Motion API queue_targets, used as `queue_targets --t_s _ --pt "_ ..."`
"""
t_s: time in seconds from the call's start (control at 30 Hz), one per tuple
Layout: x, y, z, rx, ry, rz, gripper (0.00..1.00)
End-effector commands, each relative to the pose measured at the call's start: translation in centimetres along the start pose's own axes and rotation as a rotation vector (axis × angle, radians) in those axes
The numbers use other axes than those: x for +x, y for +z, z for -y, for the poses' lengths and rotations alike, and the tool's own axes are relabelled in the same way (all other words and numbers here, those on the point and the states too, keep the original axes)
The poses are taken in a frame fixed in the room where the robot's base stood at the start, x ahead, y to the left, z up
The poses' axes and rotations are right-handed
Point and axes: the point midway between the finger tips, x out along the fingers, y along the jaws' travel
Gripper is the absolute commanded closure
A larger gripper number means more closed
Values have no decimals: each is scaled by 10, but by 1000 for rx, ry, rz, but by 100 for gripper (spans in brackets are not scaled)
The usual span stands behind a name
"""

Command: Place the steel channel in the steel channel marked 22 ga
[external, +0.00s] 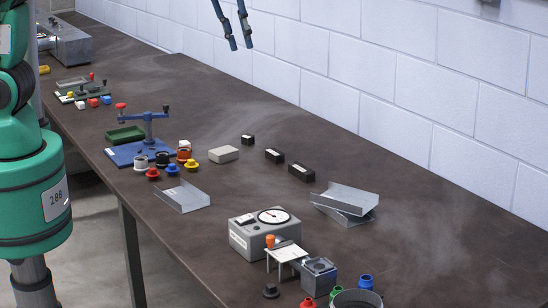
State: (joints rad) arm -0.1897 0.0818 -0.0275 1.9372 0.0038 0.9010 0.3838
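A grey steel channel (182,197) lies alone on the table left of centre, its open trough facing up. Two more steel channels lie together at right: an upper channel (346,199) rests tilted on or in a lower channel (357,218), which it partly hides. No 22 ga mark can be read on any of them. My gripper (241,47) hangs in the air at the top, with two dark blue fingers apart and nothing between them. It is well away from all the channels.
A grey dial gauge box (250,240) stands between the channels, with a small white stand (288,252) in front. Black blocks (301,172) and a pale block (223,154) lie behind. A blue hand press (140,148) stands at left. The table's right side is clear; a wall (410,90) runs behind.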

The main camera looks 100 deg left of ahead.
Motion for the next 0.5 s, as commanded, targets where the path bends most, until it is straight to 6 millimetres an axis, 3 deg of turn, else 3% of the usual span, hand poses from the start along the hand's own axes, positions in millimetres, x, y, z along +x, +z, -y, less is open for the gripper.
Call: queue_targets --t_s 0.2,0.5 --pt "-44 39 -36 -31 -6 -44 75" --pt "-86 99 -80 -77 -8 -100 75"
